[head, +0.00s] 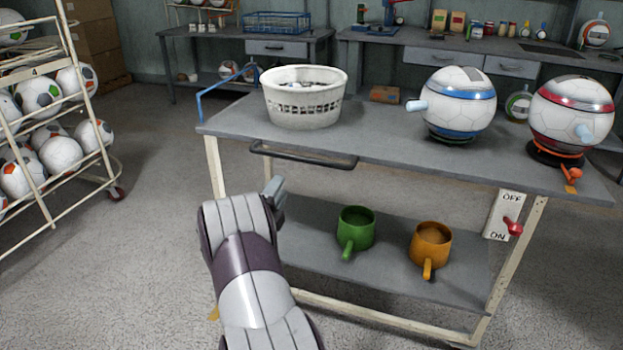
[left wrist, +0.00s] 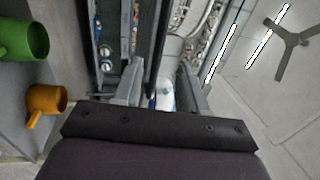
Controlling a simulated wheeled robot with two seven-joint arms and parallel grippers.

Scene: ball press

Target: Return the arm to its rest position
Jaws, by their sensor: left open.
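My left arm reaches up from the bottom of the head view. Its left gripper (head: 277,190) is just in front of the cart (head: 380,150), near the dark handle bar (head: 300,156) on its front edge. In the left wrist view the two grey fingers of the left gripper (left wrist: 162,80) stand apart with nothing held between them. The gripper is partly hidden behind my own wrist in the head view. My right gripper is not in view.
On the cart stand a white basket (head: 305,98), a blue-banded ball device (head: 459,103) and a red-banded one (head: 570,118). The lower shelf holds a green mug (head: 356,228) and an orange mug (head: 430,244). A ball rack (head: 45,130) stands left; floor between is clear.

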